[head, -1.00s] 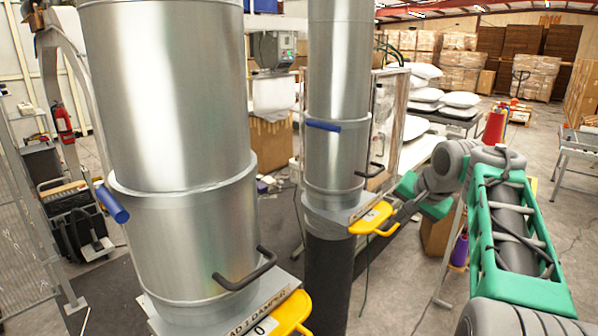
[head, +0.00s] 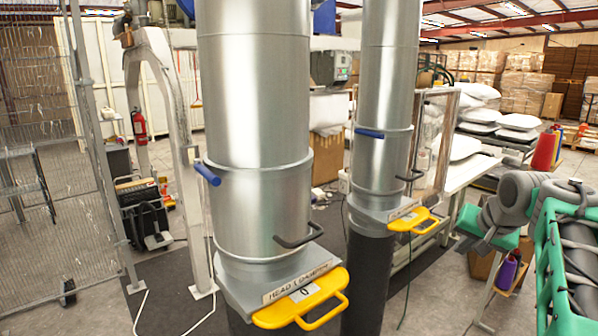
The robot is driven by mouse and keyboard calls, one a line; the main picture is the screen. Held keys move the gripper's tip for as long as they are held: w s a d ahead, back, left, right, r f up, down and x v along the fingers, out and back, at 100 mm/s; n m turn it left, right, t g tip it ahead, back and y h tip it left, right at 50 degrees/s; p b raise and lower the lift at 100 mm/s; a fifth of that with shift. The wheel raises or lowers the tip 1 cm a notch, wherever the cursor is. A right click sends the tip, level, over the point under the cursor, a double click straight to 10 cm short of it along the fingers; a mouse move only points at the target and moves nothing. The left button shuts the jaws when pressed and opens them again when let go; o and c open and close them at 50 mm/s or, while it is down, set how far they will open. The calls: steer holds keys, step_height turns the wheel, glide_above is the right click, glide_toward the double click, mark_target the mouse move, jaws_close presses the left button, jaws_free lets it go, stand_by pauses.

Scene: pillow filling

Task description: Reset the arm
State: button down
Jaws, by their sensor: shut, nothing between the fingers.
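My arm, green and grey, enters at the right edge in the head view and is partly cut off. My gripper (head: 468,243) is at its far end, small and partly hidden by my own links. It is shut with nothing in it. It is right of the yellow handle (head: 418,222) on the rear pipe and appears apart from it. Two large metal pipes stand in front of me, the near pipe (head: 256,110) and the rear pipe (head: 382,110). The near pipe has a yellow damper handle (head: 308,305) at its bottom plate.
A white table (head: 458,178) stands behind my arm, with stacked white pillows (head: 478,115) further back. A wire mesh fence (head: 50,190) and a metal arch (head: 165,60) are at the left. Thread cones (head: 508,272) sit low beside my arm. Grey floor shows at lower left.

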steer(key=s+f+g, duration=0.3)
steer(key=s+f, duration=0.4)
steer(key=f, duration=0.4)
steer(key=s+a+f+n+g+b, duration=0.1)
steer(key=s+a+f+g, duration=0.1)
steer(key=s+a+f, duration=0.5)
steer(key=s+a+f+n+b, duration=0.2)
steer(key=s+a+f, duration=0.2)
steer(key=s+a, duration=0.45)
steer(key=w+a+r+n+t+b, duration=0.1)
steer(key=a+r+n+t, duration=0.1)
steer(key=a, duration=0.4)
steer(key=shift+a+r+n, duration=0.15)
steer(key=shift+r+n, duration=0.45)
steer(key=shift+r, duration=0.05)
